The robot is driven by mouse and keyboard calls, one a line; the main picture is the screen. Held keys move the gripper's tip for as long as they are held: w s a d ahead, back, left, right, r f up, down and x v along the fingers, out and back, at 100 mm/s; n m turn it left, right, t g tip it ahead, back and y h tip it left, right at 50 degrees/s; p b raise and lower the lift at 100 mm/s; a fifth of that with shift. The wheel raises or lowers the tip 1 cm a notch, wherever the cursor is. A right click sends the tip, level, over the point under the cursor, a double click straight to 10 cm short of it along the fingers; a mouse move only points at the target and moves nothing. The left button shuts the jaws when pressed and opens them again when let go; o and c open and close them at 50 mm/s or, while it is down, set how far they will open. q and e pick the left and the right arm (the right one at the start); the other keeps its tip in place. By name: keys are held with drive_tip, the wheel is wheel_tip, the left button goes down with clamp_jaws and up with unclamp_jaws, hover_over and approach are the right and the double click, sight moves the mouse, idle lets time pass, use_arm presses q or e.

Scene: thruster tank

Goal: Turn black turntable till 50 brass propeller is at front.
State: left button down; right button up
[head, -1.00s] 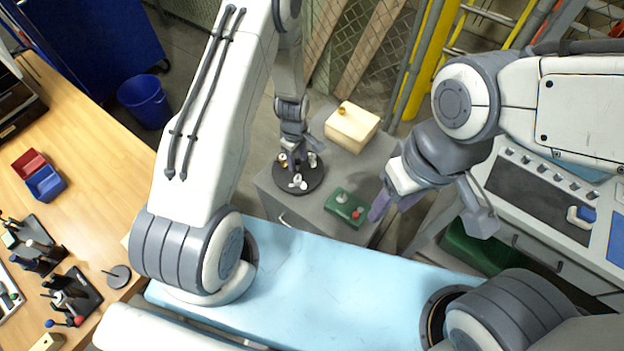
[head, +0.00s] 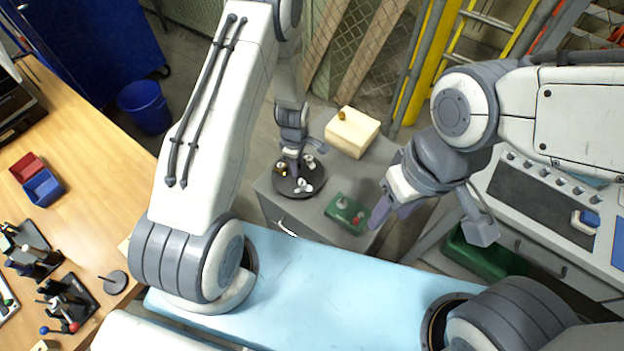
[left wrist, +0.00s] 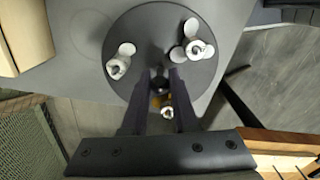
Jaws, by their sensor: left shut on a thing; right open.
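The black turntable (head: 318,181) stands on a grey cabinet. It carries several small propellers near its rim. In the left wrist view, white propellers sit at the left (left wrist: 119,62) and right (left wrist: 193,46) of the disc (left wrist: 150,22). A brass-coloured piece (left wrist: 157,100) and another white part (left wrist: 167,113) show between my fingers, partly hidden. In the head view the brass piece (head: 280,171) is at the disc's left. My left gripper (left wrist: 160,82) is shut on the dark knob at the disc's middle, seen from above (head: 293,170). My right gripper (head: 391,212) is open and empty. Size markings cannot be read.
A green control box (head: 345,212) with a red button stands on the cabinet (head: 278,212), right of the turntable. A pale wooden block (head: 352,131) with a brass piece on top lies behind. My right gripper hangs beside the cabinet's right edge.

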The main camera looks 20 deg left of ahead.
use_arm(q)
drive_tip(key=shift+n, duration=0.3)
drive_tip(key=n, duration=0.3)
idle(0.3)
drive_tip(key=n, duration=0.3)
drive_tip(key=shift+n, duration=0.3)
drive_tip(key=c, duration=0.8)
unclamp_jaws()
drive_tip(key=shift+o, duration=0.2)
